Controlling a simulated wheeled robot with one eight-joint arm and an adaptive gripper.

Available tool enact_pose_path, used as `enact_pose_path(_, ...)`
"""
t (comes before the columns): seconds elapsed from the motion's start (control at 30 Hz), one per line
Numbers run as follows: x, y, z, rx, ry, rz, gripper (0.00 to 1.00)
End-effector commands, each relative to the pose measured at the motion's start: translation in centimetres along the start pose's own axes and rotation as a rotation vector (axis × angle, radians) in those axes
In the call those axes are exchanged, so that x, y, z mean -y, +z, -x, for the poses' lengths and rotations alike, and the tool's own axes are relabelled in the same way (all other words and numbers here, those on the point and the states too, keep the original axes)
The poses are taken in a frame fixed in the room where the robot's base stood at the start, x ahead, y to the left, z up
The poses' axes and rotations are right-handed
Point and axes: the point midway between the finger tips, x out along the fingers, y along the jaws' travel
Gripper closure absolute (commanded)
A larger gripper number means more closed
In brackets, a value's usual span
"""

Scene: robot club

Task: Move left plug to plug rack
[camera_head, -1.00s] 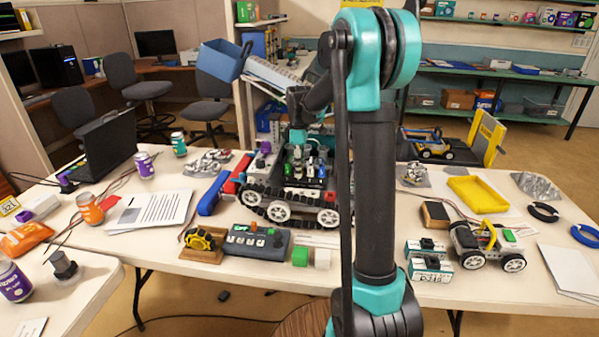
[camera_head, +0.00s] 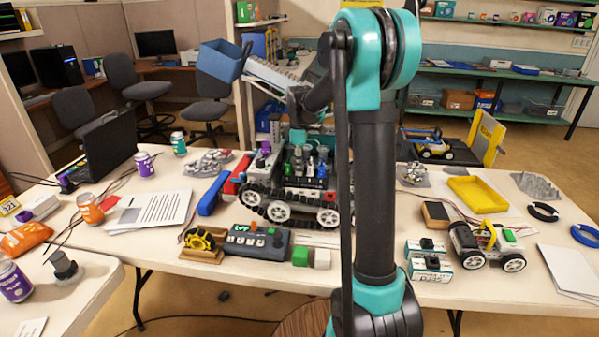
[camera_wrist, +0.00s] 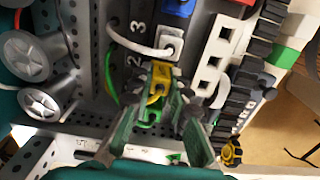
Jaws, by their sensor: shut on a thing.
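My gripper (camera_wrist: 160,98) is shut on a small plug with a yellow body (camera_wrist: 158,82); green shows below it, between the fingers. Next to it, a white plug (camera_wrist: 170,46) with a white cable sits at a strip numbered 2 and 3, and a blue plug (camera_wrist: 177,7) is beyond. A white rack with square holes (camera_wrist: 212,60) stands to the right of the gripper, apart from it; I take it as the plug rack. In the head view my gripper (camera_head: 298,138) is over the tracked robot (camera_head: 285,200), where several small plugs (camera_head: 306,166) stand. Whether the held plug is fully out of its seat is unclear.
Grey wheels (camera_wrist: 40,104) and a black track (camera_wrist: 240,90) flank the working space. In the head view a control box (camera_head: 257,243), a blue bar (camera_head: 213,193) and a white-wheeled car (camera_head: 488,245) lie around the tracked robot. My arm hides part of its right side.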

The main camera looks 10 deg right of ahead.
Motion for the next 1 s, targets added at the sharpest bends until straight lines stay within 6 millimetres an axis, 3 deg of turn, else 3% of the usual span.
enact_pose_path(0.1,0.1,0.0,-0.1,0.0,-0.001,0.0,1.0)
enact_pose_path(0.13,0.1,0.0,-0.1,0.0,-0.001,0.0,0.84)
enact_pose_path(0.27,0.1,0.0,-0.1,0.001,-0.002,0.0,1.0)
enact_pose_path(1.0,0.0,0.0,1.0,0.0,-0.001,0.0,1.0)
